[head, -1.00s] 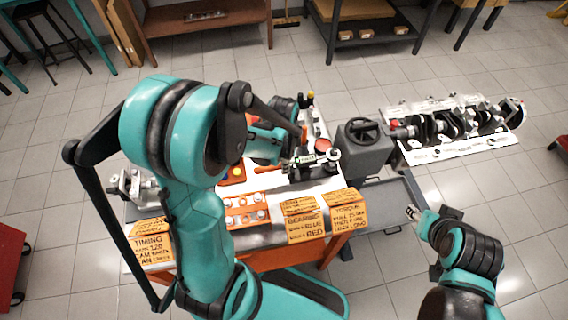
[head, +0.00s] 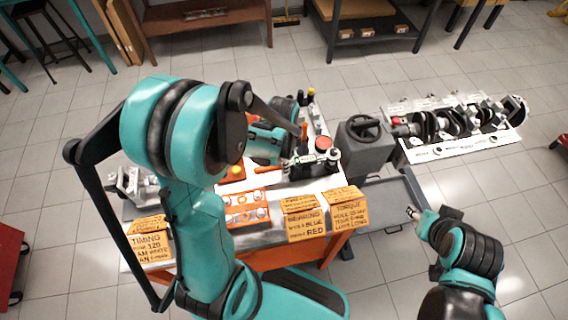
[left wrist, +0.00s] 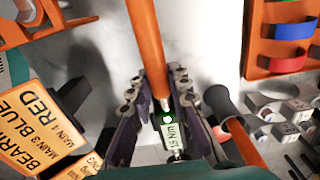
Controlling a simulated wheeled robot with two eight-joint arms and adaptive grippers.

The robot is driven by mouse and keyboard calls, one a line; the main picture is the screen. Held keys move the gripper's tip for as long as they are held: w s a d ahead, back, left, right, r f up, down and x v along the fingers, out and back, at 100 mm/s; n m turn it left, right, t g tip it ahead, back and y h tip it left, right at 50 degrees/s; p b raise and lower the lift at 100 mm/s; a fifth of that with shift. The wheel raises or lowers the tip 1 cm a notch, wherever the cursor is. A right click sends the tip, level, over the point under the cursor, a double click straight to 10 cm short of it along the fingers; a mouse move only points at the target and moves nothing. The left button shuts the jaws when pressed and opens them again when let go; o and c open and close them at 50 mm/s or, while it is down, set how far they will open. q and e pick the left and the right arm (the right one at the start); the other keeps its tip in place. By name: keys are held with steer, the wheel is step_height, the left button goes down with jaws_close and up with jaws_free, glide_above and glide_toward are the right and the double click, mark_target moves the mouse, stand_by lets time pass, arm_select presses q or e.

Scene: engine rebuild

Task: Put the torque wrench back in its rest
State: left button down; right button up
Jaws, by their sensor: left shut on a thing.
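My left gripper (left wrist: 150,105) is shut on the torque wrench, with a finger on each side of it. The wrench's orange handle (left wrist: 148,40) runs away from the fingers toward the top of the left wrist view. Its small display (left wrist: 172,132) reads in Nm just below the fingers. In the head view my left gripper (head: 298,163) is over the workbench, small and partly hidden by my arm. I cannot make out the wrench's rest for certain. My right gripper (head: 412,212) is off the bench's right side; its fingers are too small to judge.
Orange cards (head: 306,225) stand along the bench's front edge. An orange tray (head: 245,208) lies behind them. A grey engine stand (head: 365,152) with an engine part (head: 455,125) is at the right. A black-handled tool (left wrist: 222,105) is close right of my left gripper.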

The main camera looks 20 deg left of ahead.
arm_select(q)
steer(key=shift+f+b, duration=0.6)
steer(key=shift+f, duration=0.05)
steer(key=c, duration=1.7)
jaws_free()
steer(key=shift+r, duration=0.25)
steer(key=shift+r+p, duration=1.1)
steer(key=shift+r, duration=0.1)
steer(key=shift+r, duration=0.1)
steer(key=o, duration=0.6)
